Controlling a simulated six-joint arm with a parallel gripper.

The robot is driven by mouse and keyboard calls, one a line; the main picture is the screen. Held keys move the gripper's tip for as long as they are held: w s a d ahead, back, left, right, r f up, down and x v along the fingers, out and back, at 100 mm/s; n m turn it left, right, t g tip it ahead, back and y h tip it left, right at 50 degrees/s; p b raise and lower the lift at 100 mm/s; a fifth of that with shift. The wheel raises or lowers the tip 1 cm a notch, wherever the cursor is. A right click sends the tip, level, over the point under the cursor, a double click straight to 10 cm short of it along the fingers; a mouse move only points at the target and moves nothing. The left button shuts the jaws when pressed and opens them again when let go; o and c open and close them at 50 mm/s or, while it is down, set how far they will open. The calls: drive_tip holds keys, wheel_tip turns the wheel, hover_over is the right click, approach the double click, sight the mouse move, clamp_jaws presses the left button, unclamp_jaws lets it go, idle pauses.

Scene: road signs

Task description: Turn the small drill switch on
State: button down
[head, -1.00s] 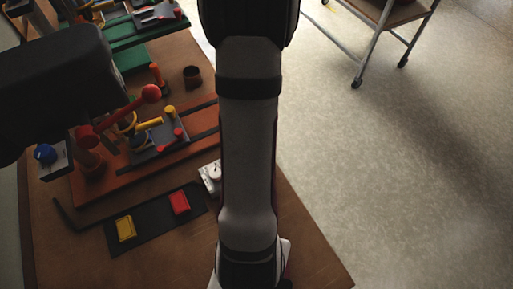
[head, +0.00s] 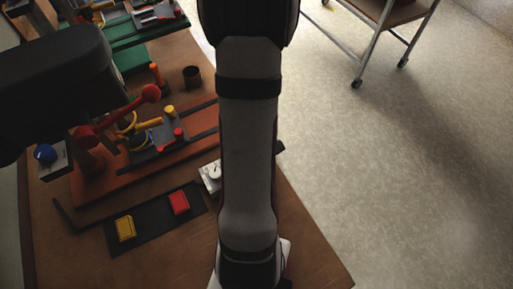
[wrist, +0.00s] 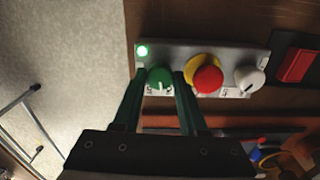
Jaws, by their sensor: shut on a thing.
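A pale switch panel (wrist: 227,57) shows in the wrist view, and its left part (head: 209,176) shows beside my arm in the head view. At one end it has a lit green lamp (wrist: 142,51) and a green rotary knob (wrist: 160,76) with a white mark. Next to them are a red mushroom button on a yellow collar (wrist: 207,77) and a white knob (wrist: 248,77). My gripper (wrist: 161,72) is shut on the green knob, one finger on each side of it. My arm hides the gripper in the head view. The panel's labels are too small to read.
A dark plate with a yellow button (head: 125,228) and a red button (head: 179,202) lies left of the panel. Beyond it stands an orange-brown base (head: 110,187) with a red lever (head: 150,94). A blue-knobbed box (head: 45,154) is at far left. Open floor lies right of the table.

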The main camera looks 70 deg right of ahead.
drive_tip(key=shift+n, duration=1.9)
drive_tip(key=shift+c, duration=2.2)
unclamp_jaws()
wheel_tip(320, 180, up, 16)
drive_tip(key=shift+f, duration=0.1)
